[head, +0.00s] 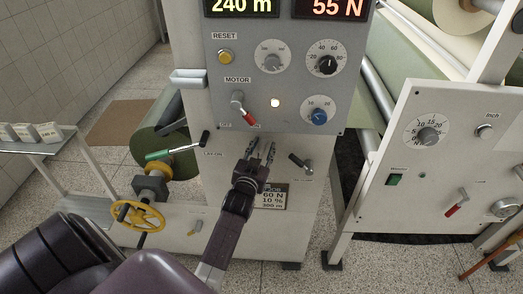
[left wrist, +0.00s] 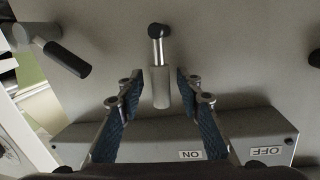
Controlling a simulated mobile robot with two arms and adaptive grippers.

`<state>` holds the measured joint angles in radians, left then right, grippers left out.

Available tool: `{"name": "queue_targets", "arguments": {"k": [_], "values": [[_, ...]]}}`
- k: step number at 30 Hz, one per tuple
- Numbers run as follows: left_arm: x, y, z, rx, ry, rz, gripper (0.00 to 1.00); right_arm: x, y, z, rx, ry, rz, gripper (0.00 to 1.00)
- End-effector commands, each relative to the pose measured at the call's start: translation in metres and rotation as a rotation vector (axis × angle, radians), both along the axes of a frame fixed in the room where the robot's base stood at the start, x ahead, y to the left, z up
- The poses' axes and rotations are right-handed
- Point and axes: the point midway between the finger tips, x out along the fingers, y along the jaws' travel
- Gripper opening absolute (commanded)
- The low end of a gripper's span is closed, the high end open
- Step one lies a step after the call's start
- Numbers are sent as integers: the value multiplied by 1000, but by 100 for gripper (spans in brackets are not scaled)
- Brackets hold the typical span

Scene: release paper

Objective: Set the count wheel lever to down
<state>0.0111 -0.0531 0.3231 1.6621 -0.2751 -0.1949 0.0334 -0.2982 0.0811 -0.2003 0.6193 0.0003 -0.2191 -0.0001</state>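My left gripper (head: 262,150) is in front of the cream machine front, below the grey control panel. It is open; in the left wrist view its blue-padded fingers (left wrist: 158,100) stand on either side of a short lever with a grey cylindrical handle (left wrist: 159,88), with gaps to it. This lever points toward the panel, so up on the machine; the gripper hides it in the head view. It seems to be the count wheel lever, but no label on it is readable. My right gripper is not in view.
A black-handled lever (head: 301,162) is close on the right; it also shows in the left wrist view (left wrist: 68,57). A green-handled lever (head: 175,152) and yellow handwheel (head: 139,216) are left. The control panel (head: 222,103) overhangs above, with a red motor lever (head: 243,107).

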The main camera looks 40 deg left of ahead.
Motion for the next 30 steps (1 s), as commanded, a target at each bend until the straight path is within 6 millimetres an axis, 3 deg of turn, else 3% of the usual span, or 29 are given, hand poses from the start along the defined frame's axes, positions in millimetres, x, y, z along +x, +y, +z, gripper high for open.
{"name": "queue_targets", "arguments": {"k": [5, 18, 30], "values": [[-18, -7, 0, -2, 2, -1, 33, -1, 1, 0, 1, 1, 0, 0], [-96, -38, 9, -2, 3, 0, 33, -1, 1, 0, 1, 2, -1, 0], [-109, -43, 12, 0, 1, -1, 33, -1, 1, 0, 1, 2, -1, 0]]}}
